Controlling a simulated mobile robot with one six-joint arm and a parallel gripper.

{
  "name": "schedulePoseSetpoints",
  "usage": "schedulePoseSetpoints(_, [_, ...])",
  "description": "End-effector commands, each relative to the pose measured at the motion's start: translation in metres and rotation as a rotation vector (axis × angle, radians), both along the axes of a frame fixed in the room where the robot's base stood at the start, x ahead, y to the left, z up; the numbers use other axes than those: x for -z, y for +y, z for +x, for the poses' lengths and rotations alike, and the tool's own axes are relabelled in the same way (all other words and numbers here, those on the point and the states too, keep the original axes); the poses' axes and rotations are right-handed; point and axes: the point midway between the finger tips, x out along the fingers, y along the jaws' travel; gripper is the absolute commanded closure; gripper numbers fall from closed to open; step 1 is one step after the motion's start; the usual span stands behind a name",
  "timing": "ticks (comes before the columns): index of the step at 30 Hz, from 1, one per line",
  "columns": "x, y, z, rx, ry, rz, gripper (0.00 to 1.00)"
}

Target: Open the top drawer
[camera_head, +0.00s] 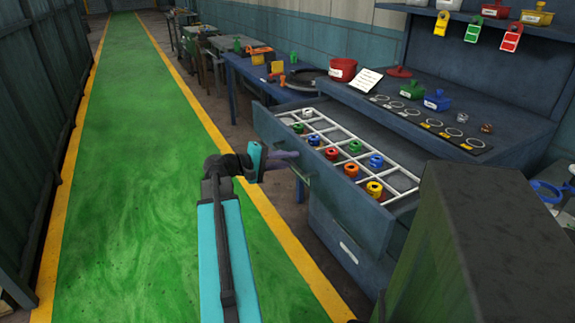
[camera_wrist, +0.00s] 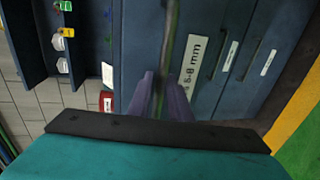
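The top drawer (camera_head: 345,208) of the blue cabinet stands pulled well out. It holds a white grid divider with several small coloured pieces in its compartments. Its handle is a thin bar on the front, running between my fingers in the wrist view (camera_wrist: 170,40). My gripper (camera_head: 295,156) is at the drawer front, its purple fingers one on each side of the bar. In the wrist view my gripper (camera_wrist: 161,95) looks closed on the bar, with a finger close against each side. The exact contact is partly hidden.
A lower drawer with a white label (camera_head: 348,252) is shut. The worktop holds a red pot (camera_head: 342,69), a card and several coloured lidded boxes. A dark green box-like block (camera_head: 500,240) stands at the near right. The green walkway (camera_head: 130,180) on the left is clear.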

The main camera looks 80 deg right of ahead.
Motion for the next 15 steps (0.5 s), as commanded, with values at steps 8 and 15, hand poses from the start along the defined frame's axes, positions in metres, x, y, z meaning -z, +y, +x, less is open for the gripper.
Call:
schedulePoseSetpoints(8, [-0.001, 0.002, 0.002, 0.001, 0.0, 0.0, 0.82])
schedulePoseSetpoints(15, [-0.005, 0.015, 0.016, -0.001, 0.0, 0.0, 0.82])
